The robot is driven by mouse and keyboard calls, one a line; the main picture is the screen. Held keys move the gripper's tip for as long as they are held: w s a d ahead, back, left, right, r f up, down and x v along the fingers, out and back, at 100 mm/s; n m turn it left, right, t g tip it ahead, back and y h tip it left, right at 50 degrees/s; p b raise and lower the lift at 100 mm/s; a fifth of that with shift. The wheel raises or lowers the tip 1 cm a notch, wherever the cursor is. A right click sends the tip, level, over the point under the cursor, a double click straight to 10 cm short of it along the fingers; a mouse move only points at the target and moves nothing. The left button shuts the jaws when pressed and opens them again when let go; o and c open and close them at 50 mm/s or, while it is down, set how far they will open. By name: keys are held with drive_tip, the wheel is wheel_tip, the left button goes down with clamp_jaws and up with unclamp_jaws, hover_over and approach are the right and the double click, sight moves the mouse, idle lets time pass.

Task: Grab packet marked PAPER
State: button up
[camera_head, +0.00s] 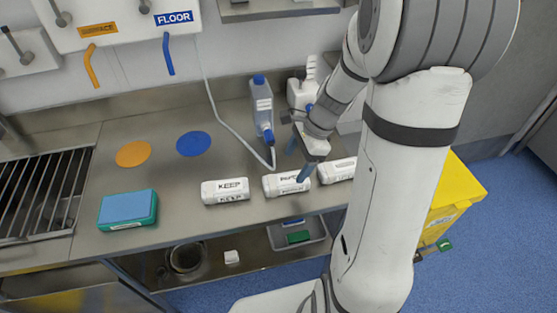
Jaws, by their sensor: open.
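Three white packets lie in a row on the steel counter (170,200). The left packet (225,191) reads KEEP. The middle packet (284,185) has a short label that looks like PAPER, but it is small and partly covered by a gripper finger. The right packet (337,170) has lettering I cannot read, and its right end is close to my arm. My gripper (298,161) has blue fingers and is open. One finger overlaps the right part of the middle packet in the picture; I cannot tell whether it touches.
A spray bottle (262,108) and a hose stand behind the packets. Orange (133,153) and blue (194,144) discs and a blue-green sponge block (128,208) lie on the left. A yellow bin (452,200) is right of the counter. A tray (318,238) sits on the lower shelf.

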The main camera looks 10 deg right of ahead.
sight(286, 179)
drive_tip(key=shift+w+d+f+m, duration=0.1)
drive_tip(key=shift+w+f+m, duration=0.1)
drive_tip(key=shift+f+m, duration=0.1)
drive_tip(key=shift+f, duration=0.35)
drive_tip(key=x, duration=0.7)
drive_tip(key=shift+c, duration=0.2)
drive_tip(key=shift+w, duration=0.1)
drive_tip(key=c, duration=1)
